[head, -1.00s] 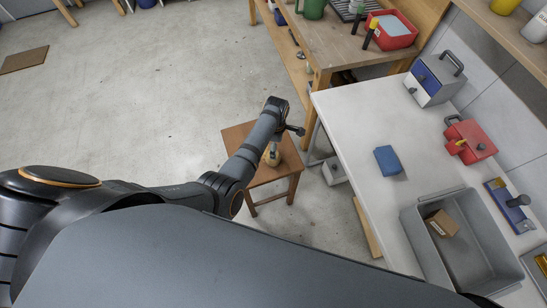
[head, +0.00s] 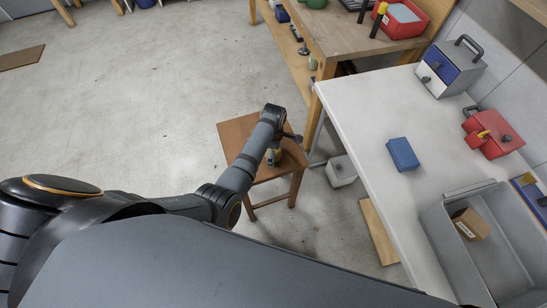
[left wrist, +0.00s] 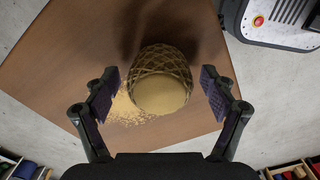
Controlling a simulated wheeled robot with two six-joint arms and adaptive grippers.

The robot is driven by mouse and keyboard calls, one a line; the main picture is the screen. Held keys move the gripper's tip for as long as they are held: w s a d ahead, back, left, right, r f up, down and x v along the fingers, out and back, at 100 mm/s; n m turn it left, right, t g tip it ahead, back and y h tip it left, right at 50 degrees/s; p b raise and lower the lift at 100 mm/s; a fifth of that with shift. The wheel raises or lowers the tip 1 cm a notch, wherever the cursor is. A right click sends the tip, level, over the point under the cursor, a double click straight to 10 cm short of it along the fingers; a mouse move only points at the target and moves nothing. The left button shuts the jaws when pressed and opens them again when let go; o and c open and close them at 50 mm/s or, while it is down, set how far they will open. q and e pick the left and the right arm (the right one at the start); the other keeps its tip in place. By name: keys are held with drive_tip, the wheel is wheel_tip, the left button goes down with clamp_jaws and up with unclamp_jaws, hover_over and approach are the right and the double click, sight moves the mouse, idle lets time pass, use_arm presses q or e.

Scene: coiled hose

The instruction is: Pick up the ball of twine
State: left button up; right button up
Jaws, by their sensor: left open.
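The ball of twine (left wrist: 160,82) is tan, with a dark criss-cross pattern around its sides and a smooth pale patch. It rests on a brown wooden stool (head: 236,130). In the left wrist view it lies midway between the two fingers of my left gripper (left wrist: 160,88), which is open with a gap on each side of the ball. In the head view my left arm reaches over the stool, and its wrist hides most of the ball and gripper. I cannot tell exactly how high the fingers are above the stool. My right gripper is not in view.
A white table (head: 365,125) right of the stool holds a blue block (head: 403,154), a grey bin (head: 440,235), a red box (head: 492,134) and a grey-blue box (head: 449,68). A wooden workbench (head: 345,42) stands behind. The floor left of the stool is clear.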

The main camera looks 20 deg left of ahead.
use_arm(q)
drive_tip(key=shift+f, duration=0.1)
drive_tip(key=shift+c, duration=0.3)
drive_tip(key=c, duration=1.2)
